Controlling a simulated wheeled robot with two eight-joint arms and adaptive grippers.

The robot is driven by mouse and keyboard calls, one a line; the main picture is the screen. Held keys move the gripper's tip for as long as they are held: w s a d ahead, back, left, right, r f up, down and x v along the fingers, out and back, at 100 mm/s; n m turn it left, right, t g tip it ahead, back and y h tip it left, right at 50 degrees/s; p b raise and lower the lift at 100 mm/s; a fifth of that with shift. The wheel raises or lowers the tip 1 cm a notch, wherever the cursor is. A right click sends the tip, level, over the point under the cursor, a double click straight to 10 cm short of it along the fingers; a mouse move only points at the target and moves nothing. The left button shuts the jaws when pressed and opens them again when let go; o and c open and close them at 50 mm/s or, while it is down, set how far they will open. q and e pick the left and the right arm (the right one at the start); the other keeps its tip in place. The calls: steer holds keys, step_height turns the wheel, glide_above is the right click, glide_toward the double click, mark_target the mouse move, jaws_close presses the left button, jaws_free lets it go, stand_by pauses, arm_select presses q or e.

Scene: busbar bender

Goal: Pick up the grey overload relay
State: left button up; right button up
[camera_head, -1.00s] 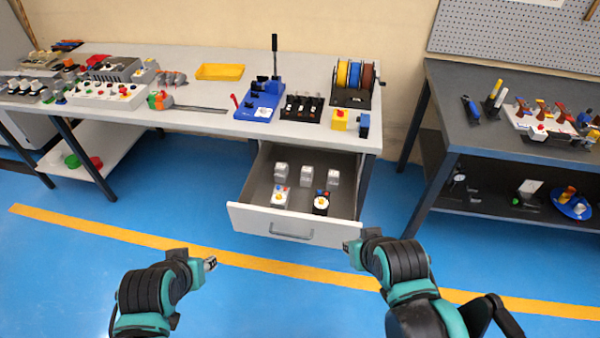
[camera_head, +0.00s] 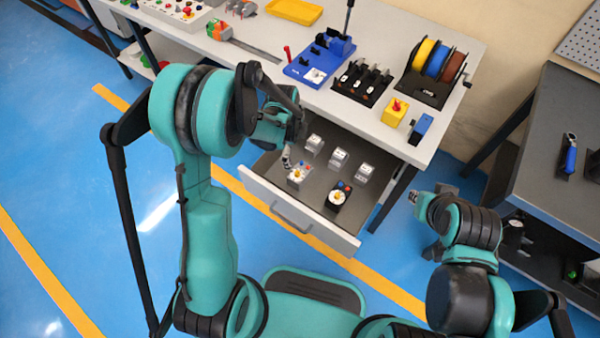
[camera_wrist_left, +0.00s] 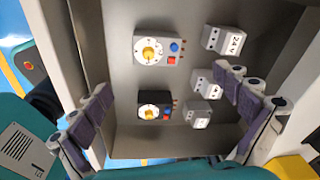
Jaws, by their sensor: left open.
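The grey overload relay (camera_head: 299,176), a pale block with a yellow dial and blue and red buttons, lies in the open drawer, at the left of the front pair. It shows whole in the left wrist view (camera_wrist_left: 152,47). A black relay (camera_head: 339,196) with a similar dial sits to its right; it also shows in the wrist view (camera_wrist_left: 153,106). My left gripper (camera_head: 287,157) is over the drawer, close to the grey relay. In the wrist view its fingers (camera_wrist_left: 165,85) are spread, with nothing between them. My right gripper (camera_head: 414,198) is right of the drawer, away from the relays.
Several pale modules sit behind the relays, one marked 24 V (camera_wrist_left: 226,40). The drawer front (camera_head: 290,212) and side walls surround them. The tabletop (camera_head: 300,88) above carries a blue bender (camera_head: 318,65), a black holder (camera_head: 362,83) and wire spools (camera_head: 430,62).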

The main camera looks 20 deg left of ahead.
mark_target(300, 173)
arm_select(q)
steer(key=f+m, duration=0.1)
steer(key=f, duration=0.1)
steer(key=f+m, duration=0.1)
steer(key=f, duration=0.1)
steer(key=f+m+g, duration=0.1)
steer(key=shift+w+d+f, duration=0.2)
steer(key=shift+w+f, duration=0.15)
steer(key=shift+f, duration=0.05)
step_height(300, 173, down, 3)
steer(key=shift+s+d+f, duration=0.1)
steer(key=shift+s+d, duration=0.05)
steer(key=f+b, duration=0.2)
steer(key=f, duration=0.1)
steer(key=f+b, duration=0.1)
steer(key=f, duration=0.1)
steer(key=shift+s+d+f, duration=0.15)
steer(key=shift+d, duration=0.25)
steer(key=c, duration=1.4)
